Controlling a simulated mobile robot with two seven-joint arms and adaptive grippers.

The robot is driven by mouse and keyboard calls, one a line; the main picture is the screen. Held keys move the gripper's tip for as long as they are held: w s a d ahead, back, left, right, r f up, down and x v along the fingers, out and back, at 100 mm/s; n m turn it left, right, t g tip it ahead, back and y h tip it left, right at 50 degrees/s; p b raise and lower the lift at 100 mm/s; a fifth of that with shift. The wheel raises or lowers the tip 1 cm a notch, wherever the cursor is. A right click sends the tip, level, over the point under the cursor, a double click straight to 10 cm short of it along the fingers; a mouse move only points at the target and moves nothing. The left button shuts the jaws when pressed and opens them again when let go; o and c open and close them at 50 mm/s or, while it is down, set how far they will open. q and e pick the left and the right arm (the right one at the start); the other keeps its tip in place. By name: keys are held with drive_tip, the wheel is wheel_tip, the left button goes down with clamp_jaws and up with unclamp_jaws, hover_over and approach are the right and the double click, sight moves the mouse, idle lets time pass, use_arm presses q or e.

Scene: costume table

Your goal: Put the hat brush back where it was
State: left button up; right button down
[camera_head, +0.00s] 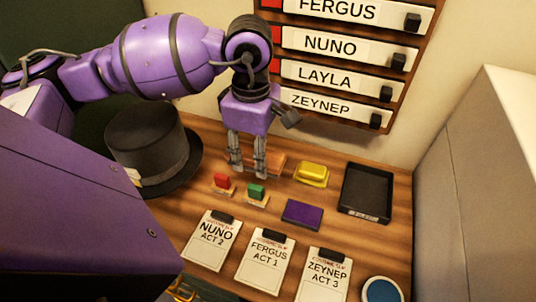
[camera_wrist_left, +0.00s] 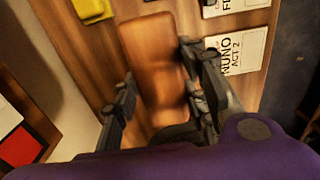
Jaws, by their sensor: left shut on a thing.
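The hat brush, a brown wooden block with rounded ends (camera_wrist_left: 152,48), lies between the fingers of my left gripper (camera_wrist_left: 160,108) in the left wrist view. In the head view my left gripper (camera_head: 247,172) points down over the back of the table and is shut on the brush (camera_head: 277,163), which shows partly behind the fingers. I cannot tell whether the brush touches the table. A black top hat with a grey band (camera_head: 146,142) stands to the left of the gripper. My right gripper is not in view.
Red (camera_head: 222,181) and green (camera_head: 256,191) blocks stand in front of the gripper. A yellow object (camera_head: 311,173), purple pad (camera_head: 301,213) and black tray (camera_head: 366,190) lie to the right. Clipped cards (camera_head: 266,262) line the front. A name board (camera_head: 345,75) hangs behind.

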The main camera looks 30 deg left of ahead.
use_arm(q)
drive_tip(key=w+a+f, duration=0.1)
drive_tip(key=w+f, duration=0.1)
drive_tip(key=w, duration=0.1)
drive_tip(key=w+a+f, duration=0.2)
drive_tip(key=f, duration=0.1)
drive_tip(key=w+a+f, duration=0.1)
drive_tip(key=w+f, duration=0.1)
drive_tip(key=w, duration=0.1)
drive_tip(key=shift+w+a+f, duration=0.15)
drive_tip(key=shift+w+f, duration=0.15)
drive_tip(key=shift+w+a+f, duration=0.1)
drive_tip(key=shift+w+f, duration=0.05)
drive_tip(key=shift+f, duration=0.05)
drive_tip(key=shift+w+f+p, duration=0.1)
drive_tip(key=shift+f+p, duration=0.2)
drive_tip(key=shift+f, duration=1.35)
drive_tip(key=shift+f, duration=0.15)
drive_tip(key=o, duration=0.6)
drive_tip(key=shift+f, duration=0.1)
drive_tip(key=shift+c, duration=0.2)
drive_tip(key=o, duration=0.5)
